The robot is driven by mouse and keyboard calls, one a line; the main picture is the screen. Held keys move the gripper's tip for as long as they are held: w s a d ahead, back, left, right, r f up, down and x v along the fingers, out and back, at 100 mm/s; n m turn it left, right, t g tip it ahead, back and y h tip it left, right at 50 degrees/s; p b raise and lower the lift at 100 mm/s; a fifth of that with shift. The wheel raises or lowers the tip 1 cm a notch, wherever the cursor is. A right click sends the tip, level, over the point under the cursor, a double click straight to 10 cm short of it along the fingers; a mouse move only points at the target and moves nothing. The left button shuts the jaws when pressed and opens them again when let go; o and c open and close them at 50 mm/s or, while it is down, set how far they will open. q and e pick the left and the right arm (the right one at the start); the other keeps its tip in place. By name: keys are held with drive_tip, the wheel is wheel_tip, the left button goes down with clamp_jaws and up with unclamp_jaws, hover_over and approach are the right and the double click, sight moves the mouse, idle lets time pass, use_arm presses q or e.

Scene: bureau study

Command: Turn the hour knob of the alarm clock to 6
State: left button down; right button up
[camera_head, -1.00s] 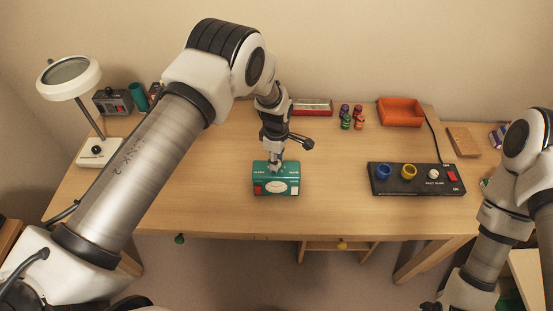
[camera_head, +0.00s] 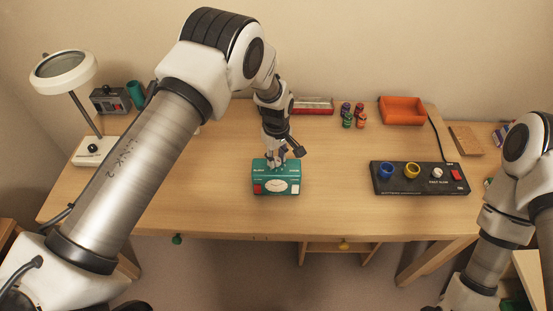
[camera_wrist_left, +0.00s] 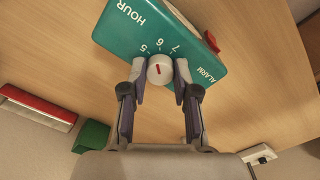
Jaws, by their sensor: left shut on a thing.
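The teal alarm clock (camera_head: 262,178) stands on the desk with its white dial facing me. Its top also shows in the left wrist view (camera_wrist_left: 125,38), with the words HOUR and ALARM and the numbers 5, 6 and 7. The white hour knob (camera_wrist_left: 152,64) has a short, slanted red mark; I cannot tell exactly which number it lines up with. My left gripper (camera_head: 275,163) reaches down onto the clock's top. In the left wrist view its fingers (camera_wrist_left: 160,77) are shut on the knob from both sides. My right gripper is out of view.
A black control panel (camera_head: 405,185) with blue and yellow rings lies right of the clock. An orange tray (camera_head: 403,111), several small coloured pieces (camera_head: 353,115) and a red-and-white box (camera_head: 314,105) stand behind. A magnifier lamp (camera_head: 92,151) stands at left. Desk around the clock is mostly clear.

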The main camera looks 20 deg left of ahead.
sight(277, 160)
use_arm(q)
drive_tip(key=shift+s+f+m, duration=0.15)
drive_tip(key=shift+m, duration=0.75)
drive_tip(key=c, duration=0.9)
unclamp_jaws()
drive_tip(key=shift+o, duration=0.2)
wheel_tip(277, 160, up, 12)
